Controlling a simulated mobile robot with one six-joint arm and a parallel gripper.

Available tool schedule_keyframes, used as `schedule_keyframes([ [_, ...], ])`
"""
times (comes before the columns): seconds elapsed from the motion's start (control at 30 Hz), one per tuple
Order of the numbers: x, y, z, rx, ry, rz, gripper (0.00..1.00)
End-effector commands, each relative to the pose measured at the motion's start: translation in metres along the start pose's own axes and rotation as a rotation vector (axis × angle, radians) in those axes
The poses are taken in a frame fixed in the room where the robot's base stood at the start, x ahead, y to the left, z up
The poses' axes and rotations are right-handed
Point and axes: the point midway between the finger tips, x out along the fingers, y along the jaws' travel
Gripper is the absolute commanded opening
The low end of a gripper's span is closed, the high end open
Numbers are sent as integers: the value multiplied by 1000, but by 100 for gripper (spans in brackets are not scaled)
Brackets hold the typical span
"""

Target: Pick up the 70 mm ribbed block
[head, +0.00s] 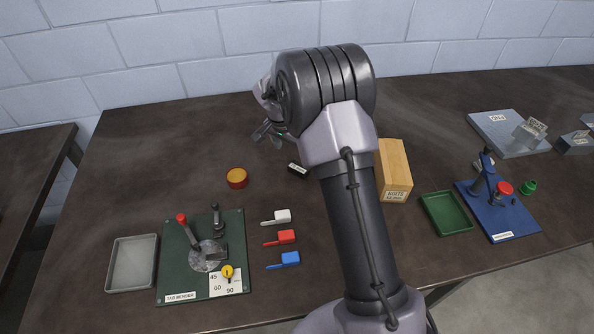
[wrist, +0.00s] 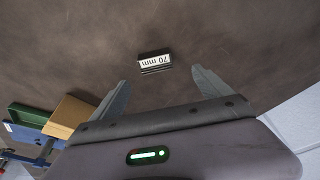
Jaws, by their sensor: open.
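The 70 mm ribbed block (wrist: 155,63) lies on the dark table in the wrist view, a small dark piece with a white label reading "70 mm" upside down. My gripper (wrist: 163,78) is open, its two fingers spread apart, with the block roughly in line between them and a little beyond the tips. Nothing is between the fingers. In the head view my gripper (head: 268,132) is partly hidden by my arm. A small dark block with a white label (head: 297,169) lies to its lower right there; its text is too small to read.
A wooden box (head: 395,168) stands right of my arm, with a green tray (head: 446,213) and blue fixture beyond. A tab bender board (head: 173,284), grey tray (head: 132,263), orange-topped round container (head: 237,178) and three coloured small tools lie at left and front. The back-left table is clear.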

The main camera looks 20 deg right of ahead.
Motion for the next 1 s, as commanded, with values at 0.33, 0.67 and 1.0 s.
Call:
schedule_keyframes([
  [0.33, 48, 4, 2, 1, 0, 0, 89],
  [0.67, 85, 8, 4, -1, 0, -2, 89],
  [1.0, 84, 8, 4, 0, 0, -2, 34],
])
